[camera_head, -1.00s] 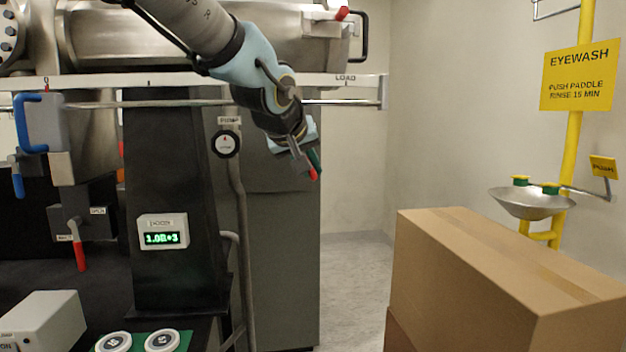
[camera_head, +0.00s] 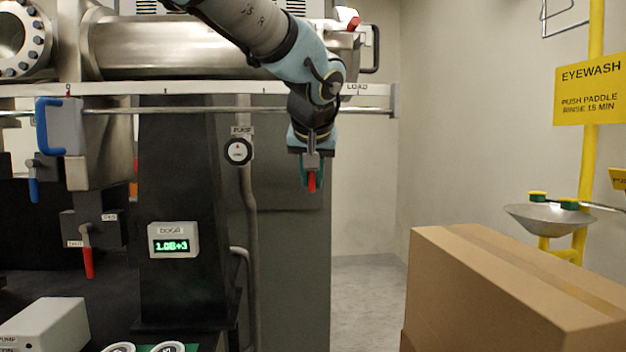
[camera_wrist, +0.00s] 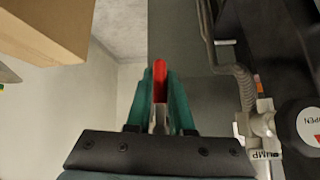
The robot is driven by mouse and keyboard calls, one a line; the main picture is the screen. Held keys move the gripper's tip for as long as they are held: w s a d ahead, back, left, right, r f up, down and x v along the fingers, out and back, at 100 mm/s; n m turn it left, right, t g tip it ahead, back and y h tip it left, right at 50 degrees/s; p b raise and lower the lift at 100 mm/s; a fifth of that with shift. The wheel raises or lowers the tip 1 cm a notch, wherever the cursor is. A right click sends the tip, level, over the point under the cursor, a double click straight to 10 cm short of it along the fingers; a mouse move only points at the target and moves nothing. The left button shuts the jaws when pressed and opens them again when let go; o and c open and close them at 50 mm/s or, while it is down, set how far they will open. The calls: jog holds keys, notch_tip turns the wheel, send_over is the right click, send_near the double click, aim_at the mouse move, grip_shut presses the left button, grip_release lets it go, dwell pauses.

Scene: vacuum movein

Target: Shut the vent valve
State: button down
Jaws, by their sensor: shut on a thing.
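My gripper (camera_head: 312,182) hangs pointing down in front of the grey cabinet, right of the pump dial. In the wrist view its green fingers (camera_wrist: 160,105) are closed on a narrow red piece (camera_wrist: 159,80). The red piece's end (camera_head: 312,182) also shows at the fingertips in the head view. I cannot tell whether it is fixed to anything. At the left, a dark valve block (camera_head: 95,228) carries a red lever (camera_head: 88,262) that hangs straight down. Its small labels are hard to read, so I cannot confirm it is the vent valve. My gripper is well right of it.
A blue handle (camera_head: 44,125) sits on the left. A display (camera_head: 174,240) reads about 1.0E+3. A horizontal rail (camera_head: 200,109) crosses behind my arm. A pump dial (camera_head: 238,151) and a cardboard box (camera_head: 480,290) flank the gripper. An eyewash bowl (camera_head: 548,217) stands right.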

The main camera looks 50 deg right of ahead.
jog(key=shift+w+a+f, duration=0.1)
jog(key=shift+w+a, duration=0.1)
jog(key=shift+w, duration=0.15)
jog(key=c, duration=0.8)
grip_release()
jog(key=shift+c, duration=0.2)
jog(key=shift+s, duration=0.1)
jog(key=shift+s+r, duration=0.15)
jog(key=shift+r, duration=0.1)
jog(key=b+v, duration=0.2)
jog(key=v, duration=0.8)
jog(key=shift+a, duration=0.2)
jog(key=shift+r, duration=0.1)
